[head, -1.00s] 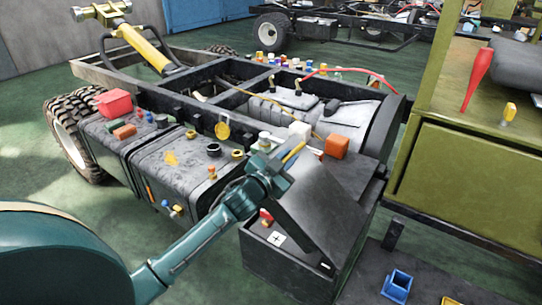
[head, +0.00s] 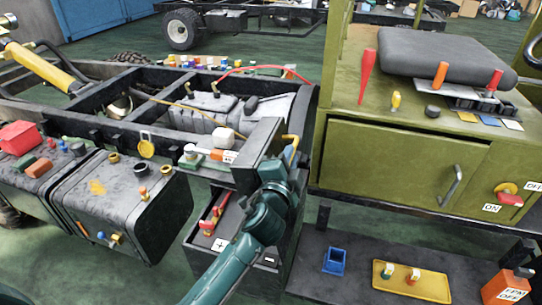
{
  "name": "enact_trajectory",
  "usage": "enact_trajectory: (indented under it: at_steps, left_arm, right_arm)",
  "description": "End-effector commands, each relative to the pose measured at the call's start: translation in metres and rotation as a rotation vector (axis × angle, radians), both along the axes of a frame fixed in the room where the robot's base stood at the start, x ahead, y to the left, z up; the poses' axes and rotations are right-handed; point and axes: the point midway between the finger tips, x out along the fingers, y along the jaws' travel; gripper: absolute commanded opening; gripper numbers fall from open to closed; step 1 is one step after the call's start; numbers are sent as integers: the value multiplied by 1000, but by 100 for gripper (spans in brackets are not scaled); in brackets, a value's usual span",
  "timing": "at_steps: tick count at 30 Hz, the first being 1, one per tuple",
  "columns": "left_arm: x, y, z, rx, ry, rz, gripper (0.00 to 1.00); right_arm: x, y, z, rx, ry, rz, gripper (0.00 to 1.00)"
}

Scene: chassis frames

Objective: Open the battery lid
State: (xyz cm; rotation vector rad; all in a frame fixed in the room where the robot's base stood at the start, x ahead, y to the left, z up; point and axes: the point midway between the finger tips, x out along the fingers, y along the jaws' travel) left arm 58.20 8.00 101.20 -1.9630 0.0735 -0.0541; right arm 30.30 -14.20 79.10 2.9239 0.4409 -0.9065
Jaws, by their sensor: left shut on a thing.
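The battery box (head: 196,238) stands at the front corner of the chassis, with plus and minus marks on it. Its dark lid (head: 258,142) stands up steeply at the back, and red terminal parts (head: 211,220) show in the open box. A yellow handle (head: 292,143) shows at the lid's right edge. My left gripper (head: 283,168) is at the lid's right side, shut on the lid, seemingly at the handle. Its fingertips are mostly hidden, and my left arm covers part of the box's right side. My right gripper is out of view.
A green cabinet (head: 400,165) stands close to the right. Below it, a dark shelf (head: 345,290) holds a blue square holder (head: 334,261) and a yellow tray (head: 411,283). Black tanks (head: 128,205) with small caps lie to the left.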

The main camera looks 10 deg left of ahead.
Motion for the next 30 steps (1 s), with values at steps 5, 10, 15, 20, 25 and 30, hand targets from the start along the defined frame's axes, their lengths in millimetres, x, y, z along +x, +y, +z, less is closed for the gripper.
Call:
enact_trajectory:
  at_steps: [5, 10, 15, 20, 25, 30]
  left_arm:
    - [-1, -13, 1, 29, -5, -6, 0]
    - [-1, -15, 1, 38, -6, -6, 0]
    - [-1, -15, 0, 37, -4, -6, 0]
    - [-1, -14, 0, 37, -3, -6, 19]
    - [-1, -13, 0, 38, -2, -3, 33]
    - [-1, -13, -1, 38, -2, -2, 34]
  right_arm:
    - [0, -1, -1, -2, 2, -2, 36]
    - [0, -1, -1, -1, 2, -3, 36]
    - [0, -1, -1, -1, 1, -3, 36]
    - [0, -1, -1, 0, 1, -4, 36]
    - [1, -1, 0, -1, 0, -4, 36]
    - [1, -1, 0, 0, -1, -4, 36]
